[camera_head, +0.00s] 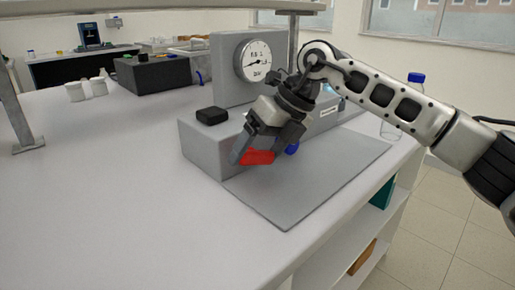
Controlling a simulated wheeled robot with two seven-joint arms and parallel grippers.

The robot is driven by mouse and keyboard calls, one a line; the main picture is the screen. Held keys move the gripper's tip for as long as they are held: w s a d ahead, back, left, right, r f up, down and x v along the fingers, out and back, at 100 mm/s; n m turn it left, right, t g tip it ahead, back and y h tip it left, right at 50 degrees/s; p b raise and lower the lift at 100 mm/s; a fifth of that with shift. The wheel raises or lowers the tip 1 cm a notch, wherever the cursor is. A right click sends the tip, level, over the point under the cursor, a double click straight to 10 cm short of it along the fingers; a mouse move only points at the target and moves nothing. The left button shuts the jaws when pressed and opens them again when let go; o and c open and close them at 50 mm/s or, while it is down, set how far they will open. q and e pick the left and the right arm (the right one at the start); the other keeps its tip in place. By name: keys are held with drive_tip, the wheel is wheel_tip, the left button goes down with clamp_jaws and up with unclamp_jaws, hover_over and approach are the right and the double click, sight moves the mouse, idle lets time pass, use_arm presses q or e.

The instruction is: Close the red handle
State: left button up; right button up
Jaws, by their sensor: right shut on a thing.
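The red handle (258,157) is on the front of the grey membrane rig (203,148), low above the grey mat. My right gripper (256,155) reaches down to it from the right and is shut on it, with a finger on either side. The fingers and wrist hide part of the handle and its mount. A blue knob (291,149) shows just right of the gripper. A round pressure gauge (256,60) is on the rig's upright panel behind my arm. My left gripper is not in view.
A grey mat (300,195) lies in front of the rig and is clear. A blue-capped bottle (391,124) stands right of the rig, behind my right arm. A black box (212,115) sits on the rig. White jars (86,90) stand far left. The bench's left front is bare.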

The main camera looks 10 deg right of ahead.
drive_tip(key=shift+g+y+p, duration=0.3)
drive_tip(key=shift+y+p, duration=0.1)
drive_tip(key=shift+y, duration=0.3)
drive_tip(key=shift+d+m+g+y+p, duration=0.1)
drive_tip(key=shift+m+g+y+p, duration=0.35)
drive_tip(key=shift+y, duration=0.25)
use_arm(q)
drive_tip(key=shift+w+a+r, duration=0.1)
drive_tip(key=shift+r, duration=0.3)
use_arm(e)
drive_tip(key=shift+w+f+g+y, duration=0.1)
drive_tip(key=shift+g+y, duration=0.35)
drive_tip(key=shift+y, duration=0.25)
drive_tip(key=o, duration=1)
